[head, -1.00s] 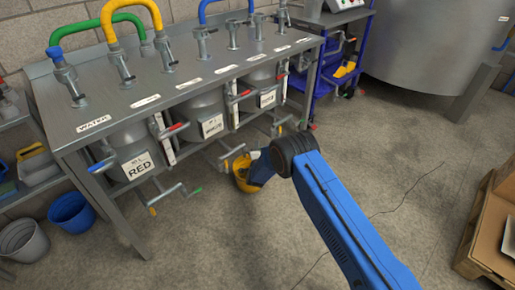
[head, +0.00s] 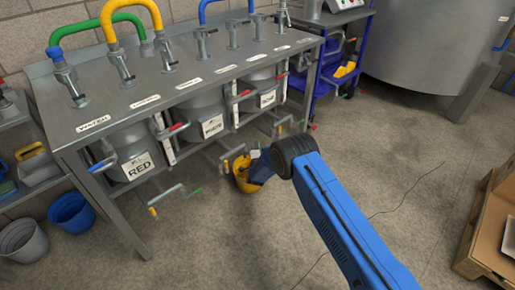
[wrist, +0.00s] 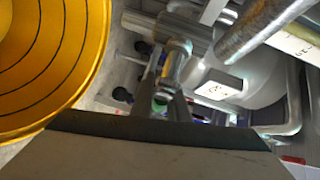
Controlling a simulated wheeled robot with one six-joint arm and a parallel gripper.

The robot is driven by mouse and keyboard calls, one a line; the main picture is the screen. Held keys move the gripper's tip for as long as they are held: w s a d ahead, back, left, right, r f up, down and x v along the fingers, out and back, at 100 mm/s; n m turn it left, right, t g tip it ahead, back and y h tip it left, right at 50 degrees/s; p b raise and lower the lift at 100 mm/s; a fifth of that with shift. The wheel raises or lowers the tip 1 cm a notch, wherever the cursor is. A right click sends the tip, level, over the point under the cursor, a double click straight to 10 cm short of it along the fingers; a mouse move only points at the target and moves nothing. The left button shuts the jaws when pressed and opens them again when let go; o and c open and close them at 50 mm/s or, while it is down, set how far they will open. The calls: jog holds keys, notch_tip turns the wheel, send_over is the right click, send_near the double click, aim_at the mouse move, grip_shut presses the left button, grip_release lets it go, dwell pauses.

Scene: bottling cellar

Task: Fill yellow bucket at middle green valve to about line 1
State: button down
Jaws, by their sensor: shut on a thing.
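The yellow bucket (head: 243,181) stands low in front of the bench, near the floor, beside my gripper. In the wrist view the bucket (wrist: 48,62) fills the upper left; dark level rings show on its inner wall, and I see no liquid in the visible part. In the head view my wrist hides most of the gripper. A green-tipped valve (head: 196,191) sits below the bench, left of the bucket.
The steel bench (head: 190,75) carries hoses and taps above labelled tanks, one marked RED (head: 136,165). A blue bucket (head: 72,212) and a grey bucket (head: 24,242) stand at left. A blue cart (head: 330,75) stands behind; a wooden crate (head: 490,225) is at right. The floor between is clear.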

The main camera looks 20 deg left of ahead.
jog(key=shift+s+a+r+n+t+y, duration=0.1)
jog(key=shift+s+r+n+t+y, duration=0.2)
jog(key=shift+r+n+t+y, duration=0.7)
jog(key=shift+s+a+r+n+t+y, duration=0.15)
jog(key=shift+s+r+n+t+y, duration=0.35)
jog(key=shift+n, duration=0.9)
jog(key=shift+s+a+r+n+t+y, duration=0.1)
jog(key=shift+r+n+t+y, duration=0.4)
jog(key=shift+r+n+t, duration=0.6)
jog(key=c, duration=1.7)
grip_release()
jog(key=shift+c, duration=0.2)
jog(key=v, duration=1.7)
jog(key=shift+s+d, duration=0.2)
jog(key=shift+s, duration=0.05)
jog(key=shift+r, duration=0.1)
